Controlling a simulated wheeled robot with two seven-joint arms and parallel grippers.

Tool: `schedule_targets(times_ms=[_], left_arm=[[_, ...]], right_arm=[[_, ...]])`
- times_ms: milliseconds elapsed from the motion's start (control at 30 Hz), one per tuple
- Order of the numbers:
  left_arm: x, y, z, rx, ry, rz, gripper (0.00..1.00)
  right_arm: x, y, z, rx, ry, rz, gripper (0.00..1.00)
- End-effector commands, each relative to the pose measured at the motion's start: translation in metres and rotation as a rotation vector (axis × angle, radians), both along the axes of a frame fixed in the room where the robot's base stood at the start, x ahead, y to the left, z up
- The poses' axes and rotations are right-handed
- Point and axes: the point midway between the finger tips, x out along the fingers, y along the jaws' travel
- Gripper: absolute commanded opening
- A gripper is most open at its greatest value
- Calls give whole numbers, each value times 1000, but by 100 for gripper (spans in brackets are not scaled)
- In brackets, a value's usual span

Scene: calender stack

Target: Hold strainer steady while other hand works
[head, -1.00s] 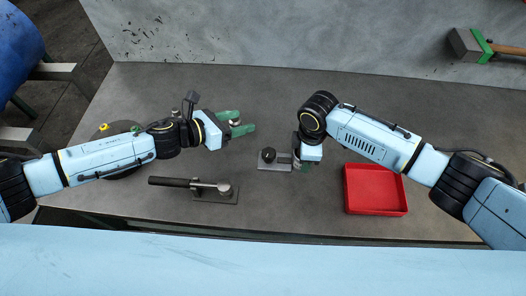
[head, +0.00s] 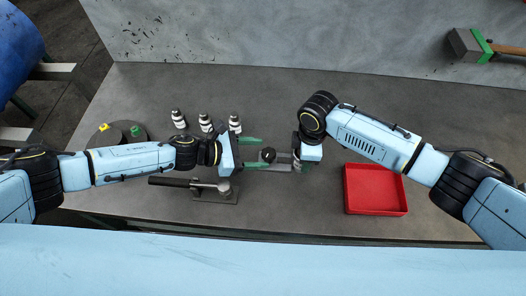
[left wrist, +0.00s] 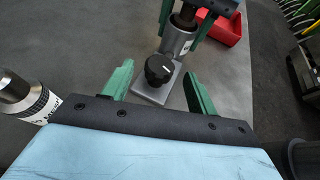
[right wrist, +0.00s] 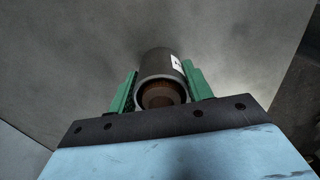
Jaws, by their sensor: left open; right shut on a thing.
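The strainer (head: 282,167) is a grey metal body on a flat plate with a black knob (head: 268,155), in the middle of the table. My right gripper (right wrist: 160,75) is shut on its grey cylinder, which shows between the green fingers in the right wrist view. My left gripper (head: 261,154) is open, fingers pointing right, with the knob at about its fingertips. In the left wrist view the knob (left wrist: 159,68) has a white mark and lies between and a little beyond the fingertips; I cannot tell whether they touch. The cylinder (left wrist: 177,40) stands behind it, partly hidden by my right gripper.
A black-handled tool on a plate (head: 215,197) lies just below my left gripper. Several black-and-white fittings (head: 206,123) stand above it. A dark disc with yellow and green knobs (head: 118,131) is at left. A red tray (head: 405,205) is at right. A hammer (head: 466,45) is top right.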

Motion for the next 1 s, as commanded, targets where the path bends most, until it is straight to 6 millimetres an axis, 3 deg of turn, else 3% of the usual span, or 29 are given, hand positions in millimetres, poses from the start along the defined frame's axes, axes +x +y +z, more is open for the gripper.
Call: schedule_targets(times_ms=[200,533,867,1000], left_arm=[[5,-18,-8,0,0,0,58],[6,-20,-9,1,0,1,58],[6,-20,-9,1,1,1,15],[6,-20,-9,1,1,4,13]], right_arm=[[1,0,1,1,-1,0,14],[1,0,1,1,-1,0,14],[1,0,1,1,-1,0,14],[1,0,1,1,-1,0,14]])
